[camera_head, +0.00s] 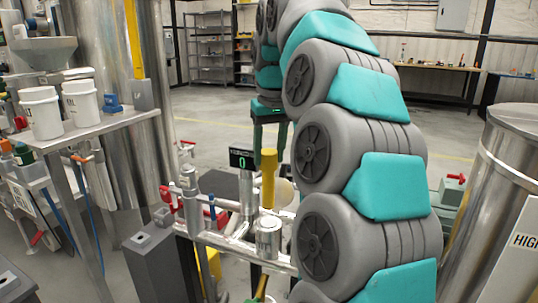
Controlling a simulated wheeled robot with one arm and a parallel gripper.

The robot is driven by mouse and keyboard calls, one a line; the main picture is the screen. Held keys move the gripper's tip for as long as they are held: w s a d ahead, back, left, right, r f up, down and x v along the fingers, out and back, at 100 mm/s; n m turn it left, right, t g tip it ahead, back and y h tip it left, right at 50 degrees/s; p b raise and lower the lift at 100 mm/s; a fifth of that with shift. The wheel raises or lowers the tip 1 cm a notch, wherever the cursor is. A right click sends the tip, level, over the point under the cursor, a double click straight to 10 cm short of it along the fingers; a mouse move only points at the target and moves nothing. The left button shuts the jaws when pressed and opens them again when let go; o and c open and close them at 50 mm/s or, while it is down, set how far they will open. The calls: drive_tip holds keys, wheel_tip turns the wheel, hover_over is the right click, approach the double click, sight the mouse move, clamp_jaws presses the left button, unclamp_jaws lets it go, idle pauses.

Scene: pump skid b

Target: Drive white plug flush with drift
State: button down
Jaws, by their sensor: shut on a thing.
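My gripper (268,130) hangs down from my arm in the middle of the view, with its dark fingers around the top of a yellow upright tool. This yellow tool (268,186) looks like the drift and stands roughly vertical. Its lower end is just above or behind a short steel cylinder (268,238) on the pipework; I cannot tell whether they touch. I cannot make out the white plug; the tool, the fittings or my arm may hide it. A pale round thing (284,194) shows behind the yellow tool, partly covered by my arm.
A small display reading 0 (243,160) stands on a post left of the tool. Steel pipes and fittings (192,202) are close by. A shelf with white tubs (82,102) is at left, a large steel drum (505,170) at right. Open floor lies behind.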

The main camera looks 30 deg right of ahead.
sight(270, 169)
drive_tip(key=shift+f, duration=0.1)
wheel_tip(270, 169, down, 5)
drive_tip(key=b, duration=0.3)
drive_tip(key=shift+f, duration=0.2)
drive_tip(key=shift+r, duration=0.2)
wheel_tip(270, 169, up, 5)
drive_tip(key=p, duration=0.3)
drive_tip(key=shift+f, duration=0.2)
drive_tip(key=shift+s+f, duration=0.1)
